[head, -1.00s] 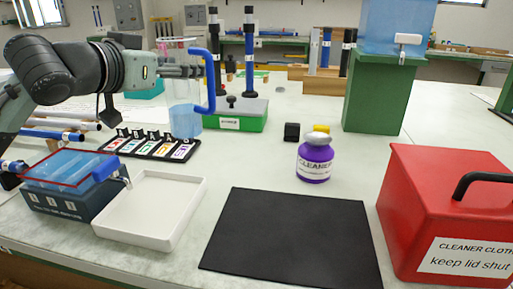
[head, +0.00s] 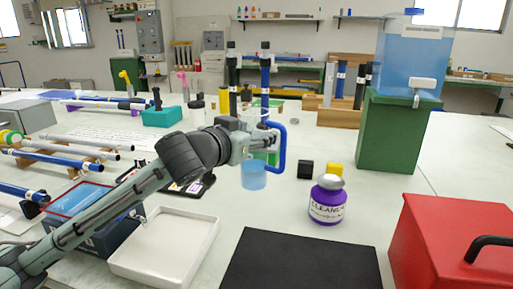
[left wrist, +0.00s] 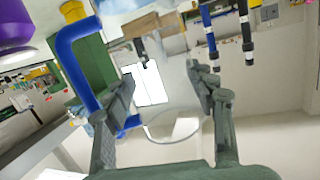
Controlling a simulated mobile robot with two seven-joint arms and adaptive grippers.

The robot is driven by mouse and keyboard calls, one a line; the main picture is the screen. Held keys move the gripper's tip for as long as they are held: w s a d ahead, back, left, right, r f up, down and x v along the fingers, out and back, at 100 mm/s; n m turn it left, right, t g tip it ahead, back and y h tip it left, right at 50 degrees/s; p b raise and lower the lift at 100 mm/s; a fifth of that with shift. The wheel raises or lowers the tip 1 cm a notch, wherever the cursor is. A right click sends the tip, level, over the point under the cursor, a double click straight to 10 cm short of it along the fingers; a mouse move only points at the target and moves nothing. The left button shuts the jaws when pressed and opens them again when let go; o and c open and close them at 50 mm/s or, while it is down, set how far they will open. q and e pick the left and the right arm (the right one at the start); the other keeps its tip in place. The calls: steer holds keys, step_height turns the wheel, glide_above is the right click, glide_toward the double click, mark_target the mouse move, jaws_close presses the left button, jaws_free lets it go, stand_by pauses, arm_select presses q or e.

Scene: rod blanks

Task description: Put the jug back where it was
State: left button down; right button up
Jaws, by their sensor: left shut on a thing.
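The jug is clear, with a blue handle (head: 281,148) and some blue liquid (head: 254,175) in its lower part. In the head view it is upright, left of the purple cleaner bottle (head: 327,203). My left gripper (head: 252,141) is shut on the jug's clear upper body, with the handle on the right side. I cannot tell whether the jug's base touches the table. In the left wrist view the clear wall is between the fingers (left wrist: 162,82) and the blue handle (left wrist: 72,62) is at the left. My right gripper is not in view.
A black mat (head: 300,264) lies at the front, with a white tray (head: 165,250) to its left. A red box (head: 440,240) stands at the right. A water tank with a tap (head: 408,65) sits on a green stand (head: 395,135). A small black block (head: 305,169) stands near the bottle.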

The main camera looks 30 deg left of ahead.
mark_target(256, 151)
arm_select(q)
steer(key=shift+w+d+f, duration=0.15)
steer(key=shift+w, duration=0.05)
step_height(256, 151, down, 3)
steer(key=shift+f, duration=0.45)
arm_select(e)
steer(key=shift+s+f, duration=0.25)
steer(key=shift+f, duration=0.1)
arm_select(q)
steer(key=shift+f, duration=0.1)
steer(key=c, duration=0.9)
jaws_free()
steer(key=o, duration=0.4)
steer(key=shift+c, duration=0.2)
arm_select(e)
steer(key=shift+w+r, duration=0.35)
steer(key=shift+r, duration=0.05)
